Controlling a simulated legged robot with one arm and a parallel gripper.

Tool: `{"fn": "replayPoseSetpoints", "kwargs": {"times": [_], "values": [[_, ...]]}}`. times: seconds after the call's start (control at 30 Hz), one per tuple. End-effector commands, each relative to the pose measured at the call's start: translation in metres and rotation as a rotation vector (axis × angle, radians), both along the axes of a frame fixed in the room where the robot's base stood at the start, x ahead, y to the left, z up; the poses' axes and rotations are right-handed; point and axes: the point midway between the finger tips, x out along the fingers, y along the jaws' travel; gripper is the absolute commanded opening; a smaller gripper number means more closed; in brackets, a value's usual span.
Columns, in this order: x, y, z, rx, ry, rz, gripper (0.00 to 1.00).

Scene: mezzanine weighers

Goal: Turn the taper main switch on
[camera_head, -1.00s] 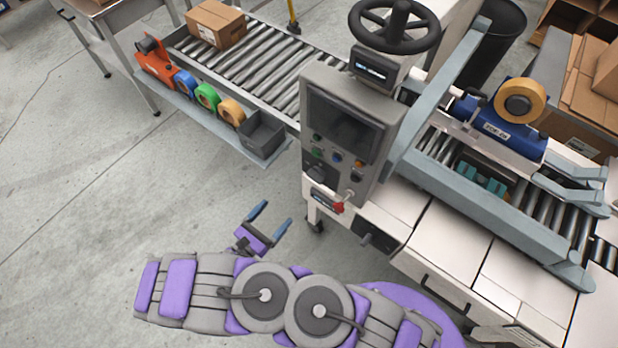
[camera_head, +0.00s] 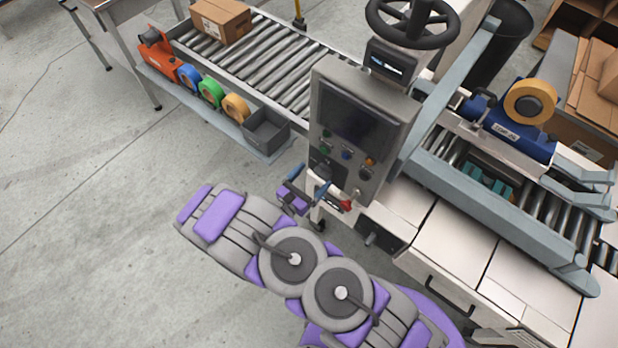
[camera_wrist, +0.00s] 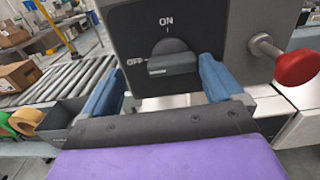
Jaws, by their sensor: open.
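The taper main switch (camera_wrist: 172,60) is a dark rotary knob on the lower face of the grey control box (camera_head: 362,122). In the wrist view its grip lies level and points left to the OFF mark, with the ON mark above it. My gripper (camera_wrist: 160,68) is open, with one blue finger at the left of the knob and the other at its right. No contact with the knob can be made out. In the head view my gripper (camera_head: 307,181) is at the lower left of the control box and partly covers the switch area.
A red knob on a metal stem (camera_wrist: 296,68) sticks out close to the right finger. A roller conveyor (camera_head: 262,62) with a carton (camera_head: 220,20) runs behind. A grey bin (camera_head: 266,132) and tape rolls line its side. Open floor lies at left.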

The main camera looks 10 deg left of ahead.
Motion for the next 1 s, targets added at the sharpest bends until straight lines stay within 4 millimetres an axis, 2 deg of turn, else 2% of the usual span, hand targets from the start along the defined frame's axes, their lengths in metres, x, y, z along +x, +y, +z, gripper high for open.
{"fn": "replayPoseSetpoints", "kwargs": {"times": [0.2, 0.43, 0.77, 1.0], "values": [[0.001, -0.002, 0.002, 0.002, -0.001, 0.0, 0.86], [0.0, 0.008, -0.001, -0.008, -0.002, -0.002, 0.64], [0.0, 0.006, 0.0, -0.003, -0.001, 0.006, 0.33], [0.001, 0.007, 0.0, -0.006, -0.004, 0.002, 0.31]]}}
